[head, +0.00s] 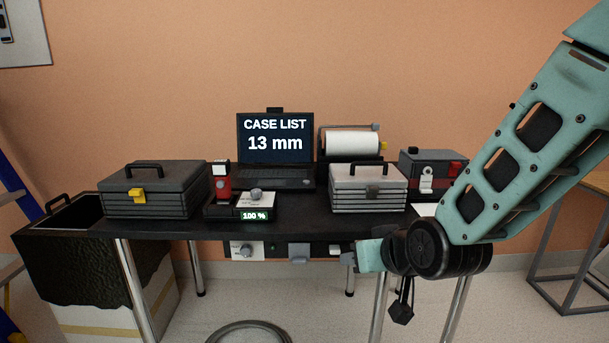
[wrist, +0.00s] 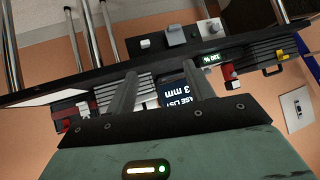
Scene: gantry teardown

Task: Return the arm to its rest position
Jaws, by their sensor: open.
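My gripper (wrist: 160,83) shows in the wrist view with its two grey fingers apart and nothing between them. The wrist view is turned over, and the fingers point toward the laptop and the bench in the distance. In the head view my teal arm (head: 530,135) comes down from the upper right to a dark joint, with a short teal part (head: 370,256) in front of the bench's front edge.
The dark bench (head: 305,226) carries a black case (head: 155,192), a charger with a red tool (head: 222,184), a laptop (head: 275,140), a light-topped case (head: 368,190), a paper roll (head: 352,142) and a red-and-black box (head: 432,172). An open bin (head: 75,260) stands left. A hose ring (head: 248,328) lies on the floor.

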